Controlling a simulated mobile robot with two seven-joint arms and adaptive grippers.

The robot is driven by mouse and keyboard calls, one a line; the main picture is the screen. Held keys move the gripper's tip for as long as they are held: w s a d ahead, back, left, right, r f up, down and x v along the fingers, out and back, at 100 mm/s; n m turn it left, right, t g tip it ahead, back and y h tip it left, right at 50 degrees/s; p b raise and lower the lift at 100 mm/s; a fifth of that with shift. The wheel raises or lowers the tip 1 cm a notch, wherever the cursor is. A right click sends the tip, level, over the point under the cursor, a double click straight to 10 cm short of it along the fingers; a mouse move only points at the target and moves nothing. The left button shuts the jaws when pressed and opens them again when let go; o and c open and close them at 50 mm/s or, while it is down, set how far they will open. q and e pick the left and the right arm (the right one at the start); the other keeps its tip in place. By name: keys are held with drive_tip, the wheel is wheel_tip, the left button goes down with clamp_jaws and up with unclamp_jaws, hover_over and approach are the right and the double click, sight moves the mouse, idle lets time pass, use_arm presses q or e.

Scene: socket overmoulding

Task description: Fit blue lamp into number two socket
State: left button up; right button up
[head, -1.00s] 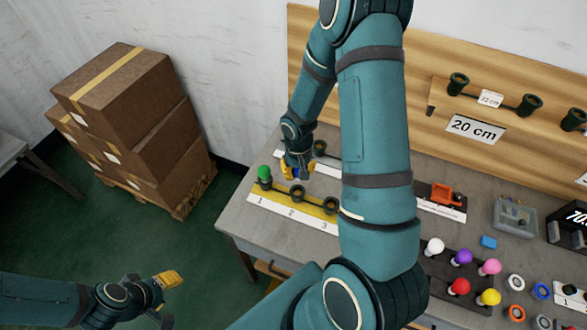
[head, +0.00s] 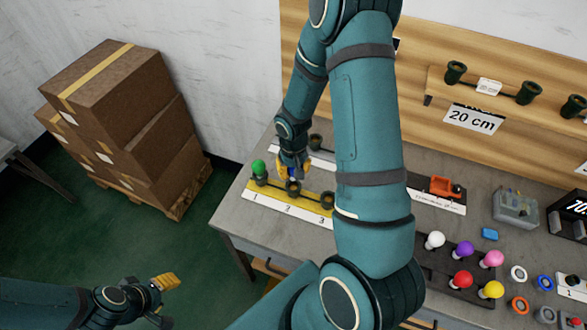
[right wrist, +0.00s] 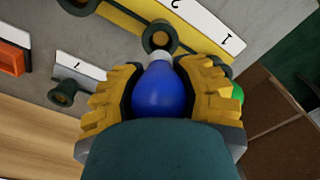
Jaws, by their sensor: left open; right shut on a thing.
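The blue lamp (right wrist: 160,92) is held between the yellow fingers of my right gripper (right wrist: 160,88), its pale base pointing at the number two socket (right wrist: 157,38). The base tip overlaps the socket's near edge in the right wrist view; I cannot tell whether they touch. In the head view my right gripper (head: 293,168) is just above the number two socket (head: 293,187), and the lamp is mostly hidden by the fingers. A green lamp (head: 258,167) stands in the number one socket. The number three socket (head: 327,200) is empty. My left gripper (head: 163,292) is open and empty, away from the table.
A dark holder with white, purple (head: 464,249), pink, red and yellow lamps stands to the right. Behind the yellow strip is another row with a dark socket (head: 316,142). The green lamp is close beside my right gripper's finger. Boxes (head: 120,120) stand on a pallet at left.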

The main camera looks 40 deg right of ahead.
sight(293, 180)
drive_tip(key=shift+f+b, duration=1.05)
drive_tip(key=shift+f, duration=0.45)
drive_tip(key=shift+b, duration=0.4)
idle(0.6)
drive_tip(key=shift+f+b, duration=1.1)
drive_tip(key=shift+f, duration=0.15)
drive_tip(key=o, duration=1.2)
drive_tip(key=shift+r, duration=0.15)
wheel_tip(293, 180, up, 12)
drive_tip(key=shift+f, duration=0.1)
